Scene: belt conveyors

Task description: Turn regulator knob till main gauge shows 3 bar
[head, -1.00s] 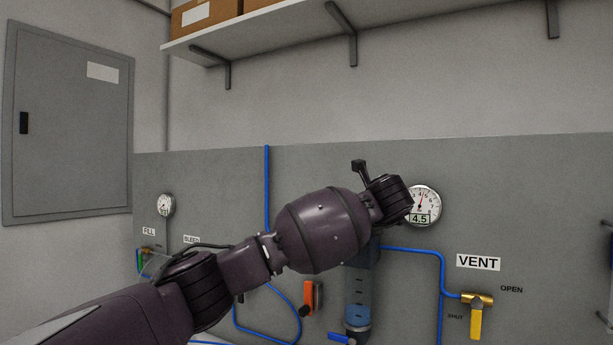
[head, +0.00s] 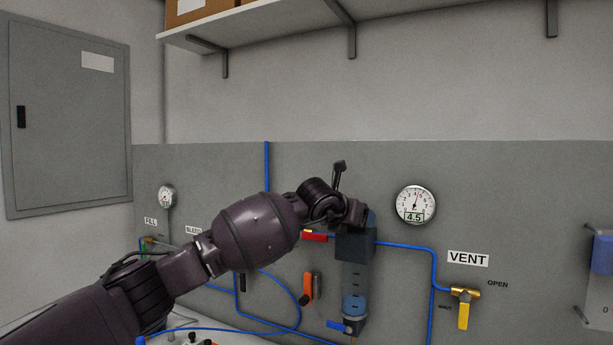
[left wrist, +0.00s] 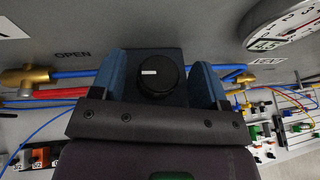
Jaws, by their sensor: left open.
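The main gauge (head: 416,204) is a round white dial on the grey panel, with a digital readout of 4.5. Part of it also shows at the top right of the left wrist view (left wrist: 285,25). The regulator (head: 355,246) is a dark block above a clear blue bowl. Its round black knob (left wrist: 160,76) has a white mark pointing left in the left wrist view. My left gripper (left wrist: 159,80) is open, with one blue finger on each side of the knob. Gaps show between fingers and knob. In the head view my wrist hides the knob.
A yellow-handled VENT valve (head: 463,313) is right of the regulator, its handle down. An orange handle (head: 308,287) and a red handle (head: 314,236) are left of it. Blue tubing (head: 408,246) runs along the panel. A shelf (head: 290,22) juts out above.

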